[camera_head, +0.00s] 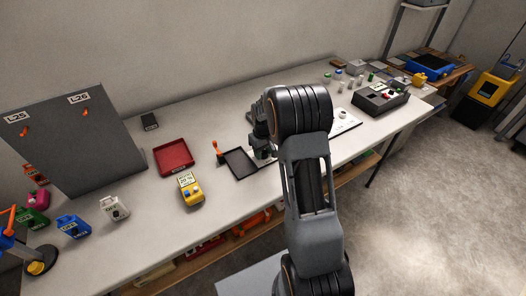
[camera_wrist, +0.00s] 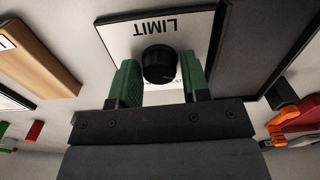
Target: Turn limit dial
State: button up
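My gripper (camera_wrist: 160,78) has one green finger to the left of the knob and one to the right. The fingers are apart, and a strip of white plate shows between the knob and at least the left finger. Whether the right finger touches the knob is hard to tell. In the head view my arm hides the dial, and my gripper (camera_head: 262,150) is low over the bench, partly hidden.
A dark tray (camera_head: 239,163) and an orange-handled item (camera_head: 219,151) lie just left of my gripper. A red tray (camera_head: 172,158) and a yellow device (camera_head: 190,189) are farther left. A black control box (camera_head: 381,98) stands at the right. The bench front between the jugs and my arm is mostly clear.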

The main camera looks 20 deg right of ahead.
jog(key=c, duration=0.6)
jog(key=shift+m, duration=0.4)
jog(key=m, duration=0.8)
jog(key=shift+m, duration=0.3)
jog(key=m, duration=0.4)
jog(key=shift+d, duration=0.1)
jog(key=shift+m, duration=2.1)
